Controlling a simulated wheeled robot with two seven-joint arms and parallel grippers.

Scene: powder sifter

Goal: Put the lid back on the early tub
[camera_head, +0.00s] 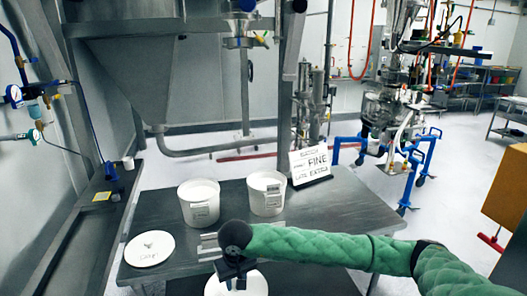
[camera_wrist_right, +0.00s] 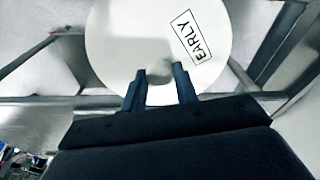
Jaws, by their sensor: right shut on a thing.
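My right gripper (camera_wrist_right: 159,88) is shut on the knob of a white round lid (camera_wrist_right: 115,35) marked EARLY. In the head view this lid (camera_head: 250,286) shows at the bottom edge, partly hidden under my right gripper (camera_head: 232,276). Two white tubs stand on the grey table: the left tub (camera_head: 200,207) and the right tub (camera_head: 268,198). Both look lidless and filled with white powder. Their labels are too small to read. Another white lid (camera_head: 150,249) lies flat on the table at the left, its print unreadable. My left gripper is not in view.
The dark metal table (camera_head: 340,208) has bare room at the right. A steel hopper (camera_head: 135,75) hangs above the back left. A narrow side ledge (camera_head: 90,215) runs along the left.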

